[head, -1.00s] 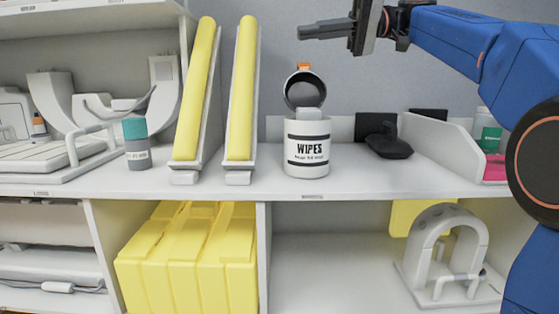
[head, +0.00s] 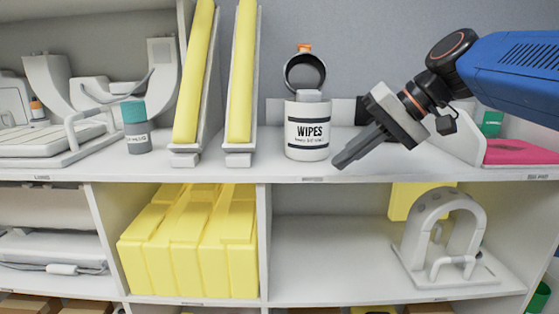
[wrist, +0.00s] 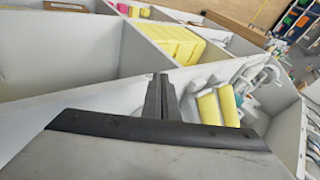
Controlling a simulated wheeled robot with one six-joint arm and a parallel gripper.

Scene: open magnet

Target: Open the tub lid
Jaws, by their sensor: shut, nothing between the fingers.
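The tub (head: 308,130) is a white cylinder labelled WIPES with dark bands, standing upright on the upper shelf. Its lid (head: 305,72) is dark-rimmed with an orange tab on top and stands raised, tilted up at the back of the tub. My gripper (head: 340,163) is shut and empty, at the shelf's front edge just right of and below the tub, pointing down-left. It does not touch the lid. In the wrist view my gripper's fingers (wrist: 160,97) are together; I cannot make out the tub there.
Two yellow padded holders (head: 243,75) stand left of the tub, with a teal-capped bottle (head: 136,128) further left. A pink item (head: 520,152) lies at the right. Below are yellow blocks (head: 190,245) and a white arch-shaped device (head: 445,235); the lower compartment's middle is clear.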

